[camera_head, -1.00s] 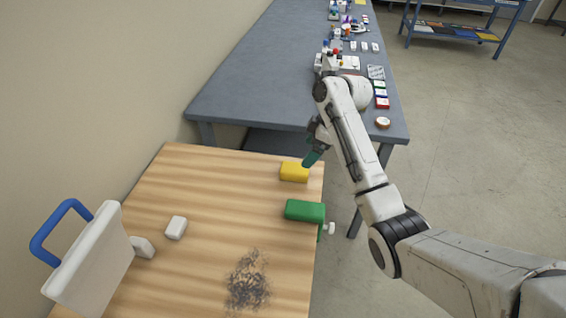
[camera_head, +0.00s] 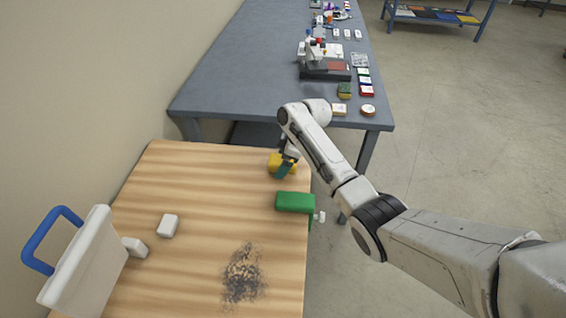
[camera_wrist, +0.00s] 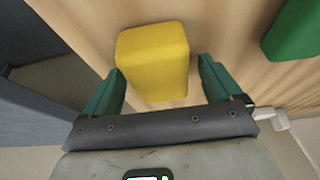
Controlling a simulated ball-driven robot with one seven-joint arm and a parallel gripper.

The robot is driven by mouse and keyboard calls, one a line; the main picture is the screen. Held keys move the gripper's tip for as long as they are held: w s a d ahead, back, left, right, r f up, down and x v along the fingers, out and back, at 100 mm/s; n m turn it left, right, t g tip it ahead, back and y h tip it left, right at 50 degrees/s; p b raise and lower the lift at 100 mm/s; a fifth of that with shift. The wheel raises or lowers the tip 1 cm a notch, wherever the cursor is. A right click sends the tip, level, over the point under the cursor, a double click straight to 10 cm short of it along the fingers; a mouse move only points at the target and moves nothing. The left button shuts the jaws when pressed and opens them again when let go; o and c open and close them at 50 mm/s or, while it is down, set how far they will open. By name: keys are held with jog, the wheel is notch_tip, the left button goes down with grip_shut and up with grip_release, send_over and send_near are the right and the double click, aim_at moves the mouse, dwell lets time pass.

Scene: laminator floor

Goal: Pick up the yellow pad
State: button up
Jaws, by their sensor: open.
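The yellow pad (camera_head: 275,161) lies on the wooden table near its far right corner. In the wrist view the yellow pad (camera_wrist: 153,60) is a rounded block just ahead of my gripper (camera_wrist: 160,88). The two green fingertips are spread apart, one on each side of the pad's near end, with nothing held. In the head view my gripper (camera_head: 284,168) is over the pad and hides part of it. I cannot tell whether the fingers touch the pad.
A green block-shaped clamp (camera_head: 295,202) sits on the table's right edge, close to the pad. A white block (camera_head: 168,225), a white board with blue handle (camera_head: 52,238) and dark specks (camera_head: 243,275) are nearer. A cluttered grey bench (camera_head: 235,85) stands beyond.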

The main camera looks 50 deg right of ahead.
aim_at(279, 159)
jog(key=c, duration=1)
jog(key=shift+r, duration=0.1)
jog(key=shift+c, duration=0.2)
jog(key=shift+r, duration=0.25)
notch_tip(279, 159, up, 2)
jog(key=shift+r+b, duration=0.25)
jog(key=shift+b, duration=0.25)
jog(key=s+r, duration=0.4)
jog(key=shift+r, duration=0.35)
jog(key=s+r+p, duration=0.3)
jog(key=s+r, duration=0.2)
jog(key=s, duration=0.5)
jog(key=shift+a, duration=0.2)
